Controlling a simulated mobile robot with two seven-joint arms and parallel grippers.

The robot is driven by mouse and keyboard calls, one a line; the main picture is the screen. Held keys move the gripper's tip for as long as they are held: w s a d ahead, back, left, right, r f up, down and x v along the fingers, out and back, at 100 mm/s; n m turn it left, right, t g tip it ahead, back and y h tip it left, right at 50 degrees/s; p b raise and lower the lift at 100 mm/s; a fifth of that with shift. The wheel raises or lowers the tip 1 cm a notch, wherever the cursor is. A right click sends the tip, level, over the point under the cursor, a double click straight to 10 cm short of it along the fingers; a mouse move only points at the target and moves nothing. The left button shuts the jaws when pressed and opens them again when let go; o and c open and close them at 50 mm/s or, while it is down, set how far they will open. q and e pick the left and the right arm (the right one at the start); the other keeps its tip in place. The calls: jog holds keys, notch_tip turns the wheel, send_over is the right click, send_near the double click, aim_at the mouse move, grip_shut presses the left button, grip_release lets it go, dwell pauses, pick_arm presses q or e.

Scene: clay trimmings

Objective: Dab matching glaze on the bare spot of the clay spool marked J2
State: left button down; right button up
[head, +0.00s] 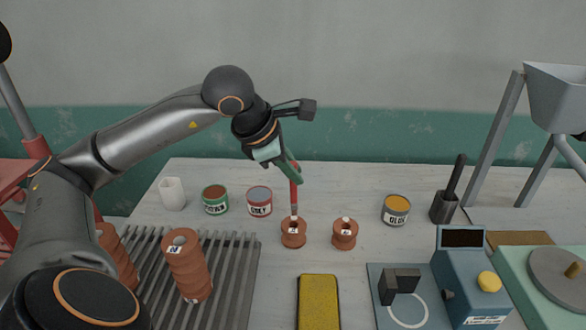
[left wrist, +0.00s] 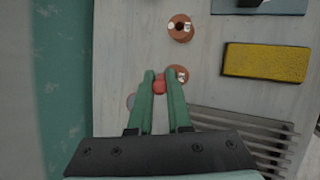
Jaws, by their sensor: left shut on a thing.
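My left gripper (head: 291,170) is shut on a slim red tool (head: 294,197), which looks like a brush and points down. Its lower end is over the top of the left clay spool (head: 293,235); I cannot tell whether it touches. This spool bears a small white label that I cannot read. A second labelled spool (head: 344,235) stands to its right. In the left wrist view, the green fingers (left wrist: 160,82) hold the red tool, beside the spool (left wrist: 180,74). Glaze cans, one green-labelled (head: 215,200) and one red-labelled (head: 259,202), stand behind. My right gripper is out of view.
A stack of clay spools (head: 190,268) stands on a slatted rack (head: 235,285) at left. A yellow sponge (head: 318,303) lies in front. A white cup (head: 172,194), a glue can (head: 396,210) and a dark holder (head: 444,208) stand at the back. A blue device (head: 470,285) stands at right.

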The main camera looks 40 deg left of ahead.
pick_arm(q)
jog(key=shift+f+b, duration=0.4)
jog(key=shift+b, duration=0.1)
dwell(1.4)
